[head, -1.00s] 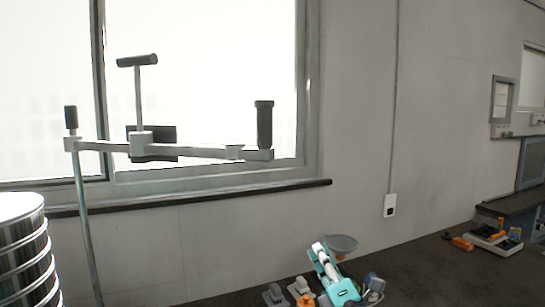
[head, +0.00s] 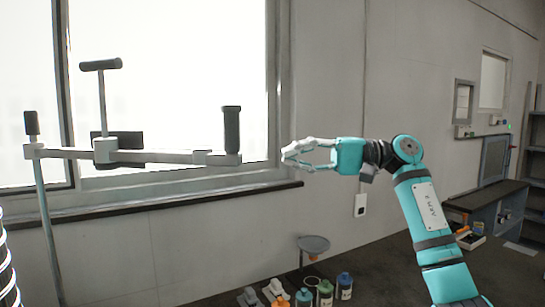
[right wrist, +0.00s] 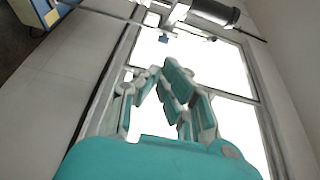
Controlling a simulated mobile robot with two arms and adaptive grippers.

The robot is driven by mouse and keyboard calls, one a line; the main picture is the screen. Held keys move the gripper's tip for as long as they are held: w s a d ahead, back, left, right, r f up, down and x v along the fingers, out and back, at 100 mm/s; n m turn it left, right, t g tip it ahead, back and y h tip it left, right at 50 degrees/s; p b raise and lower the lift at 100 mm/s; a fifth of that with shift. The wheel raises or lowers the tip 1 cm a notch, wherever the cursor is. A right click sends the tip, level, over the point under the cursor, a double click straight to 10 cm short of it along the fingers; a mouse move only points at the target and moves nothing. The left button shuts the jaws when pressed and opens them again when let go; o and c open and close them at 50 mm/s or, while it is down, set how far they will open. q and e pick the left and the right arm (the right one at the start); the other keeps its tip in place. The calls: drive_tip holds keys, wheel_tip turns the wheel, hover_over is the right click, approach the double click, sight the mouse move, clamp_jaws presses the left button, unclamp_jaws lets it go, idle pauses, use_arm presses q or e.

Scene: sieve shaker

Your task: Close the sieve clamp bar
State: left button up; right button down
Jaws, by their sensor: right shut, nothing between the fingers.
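The clamp bar (head: 170,157) is a long, light grey, nearly level bar in front of the window in the head view. Its left end sits on a slim upright rod (head: 47,225). A black upright grip (head: 231,130) stands at its right end, and a T-handle (head: 101,66) rises from the bar's left part. My right gripper (head: 290,156) is shut and empty, a little right of the bar's grip end in the picture, apparently without touching it. In the right wrist view, the closed fingers (right wrist: 162,72) point toward the window, and the dark grip (right wrist: 214,10) shows at the top. My left gripper is not in view.
The silver sieve stack (head: 6,270) is cut off at the lower left edge. Several bottles (head: 325,293) and a grey dish (head: 314,243) are at the bottom. A dark window sill (head: 150,204) runs behind the bar. A wall outlet (head: 360,206) is behind my arm.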

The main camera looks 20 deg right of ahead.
sight(241, 161)
drive_tip(key=a+p, duration=0.1)
drive_tip(key=a, duration=0.2)
drive_tip(key=a+p, duration=0.2)
drive_tip(key=a, duration=0.2)
drive_tip(key=s+a+p, duration=0.1)
drive_tip(key=a, duration=0.2)
drive_tip(key=shift+s+a+r, duration=0.1)
drive_tip(key=shift+a, duration=0.25)
